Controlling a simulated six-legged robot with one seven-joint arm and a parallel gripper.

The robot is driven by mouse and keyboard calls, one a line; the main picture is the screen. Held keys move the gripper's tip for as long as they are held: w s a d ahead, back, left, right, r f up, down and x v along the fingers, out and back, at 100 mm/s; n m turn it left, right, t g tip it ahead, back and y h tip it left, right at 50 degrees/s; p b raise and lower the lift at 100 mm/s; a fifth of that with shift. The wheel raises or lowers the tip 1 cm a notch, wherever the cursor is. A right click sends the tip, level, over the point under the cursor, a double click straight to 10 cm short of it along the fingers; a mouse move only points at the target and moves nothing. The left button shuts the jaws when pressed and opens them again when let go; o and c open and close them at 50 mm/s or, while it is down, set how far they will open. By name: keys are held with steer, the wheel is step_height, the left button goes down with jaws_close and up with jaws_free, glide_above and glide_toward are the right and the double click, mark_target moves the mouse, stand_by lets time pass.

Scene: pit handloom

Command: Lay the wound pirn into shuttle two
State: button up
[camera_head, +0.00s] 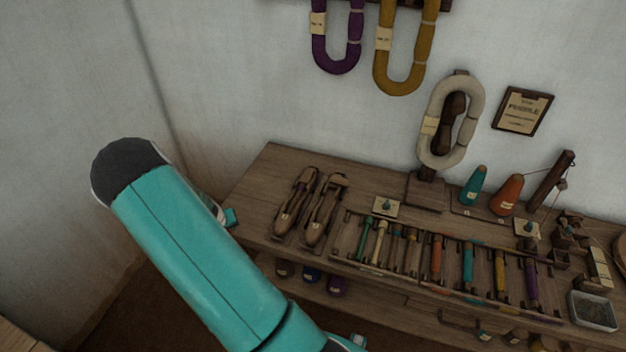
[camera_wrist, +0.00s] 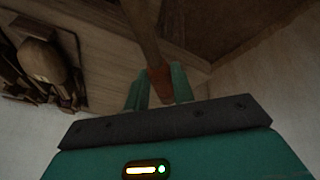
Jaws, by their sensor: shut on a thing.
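My gripper (camera_wrist: 159,84) shows in the wrist view with its two teal fingers on either side of a long tan piece with a rust-brown end, which looks like the pirn (camera_wrist: 146,38). It is shut on this piece near the rust-brown end; the far end runs out of the top of the picture. Two wooden shuttles, a left one (camera_head: 296,203) and a right one (camera_head: 325,213), lie side by side at the left of the bench in the head view. I cannot read which is shuttle two. A dark wooden shuttle (camera_wrist: 42,62) shows at the left of the wrist view, apart from the gripper.
A rack (camera_head: 400,266) with several coloured pirns lies along the bench (camera_head: 268,190), right of the shuttles. Yarn cones (camera_head: 507,195), a white hank on a stand (camera_head: 436,120) and a metal tin (camera_head: 592,312) stand farther right. The left wall (camera_head: 80,80) is close to my arm.

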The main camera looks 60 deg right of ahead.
steer(key=s+d+r+m, duration=0.1)
steer(key=s+d, duration=0.2)
steer(key=d, duration=0.2)
steer(key=s+d+r+m+g, duration=0.1)
steer(key=s+d+r, duration=0.1)
steer(key=d, duration=0.4)
steer(key=s+d+r+m, duration=0.1)
steer(key=s+d+m, duration=0.1)
steer(key=s+d, duration=0.2)
steer(key=shift+s+d+r+g+h, duration=0.1)
steer(key=shift+s+d+g+h, duration=0.1)
steer(key=shift+d, duration=0.15)
steer(key=shift+s+d+r+g+h, duration=0.1)
steer(key=shift+d+g, duration=0.1)
steer(key=shift+d, duration=0.15)
steer(key=s+d+r+m+g, duration=0.2)
steer(key=s+d+r+m, duration=0.2)
steer(key=s+d, duration=0.75)
steer(key=shift+s+a+f, duration=0.1)
steer(key=shift+s+f, duration=0.1)
steer(key=shift+f, duration=1.75)
steer(key=shift+s+a+f, duration=0.1)
steer(key=shift+s+f, duration=0.1)
steer(key=shift+f, duration=1.7)
steer(key=o, duration=1.1)
steer(key=shift+c, duration=0.2)
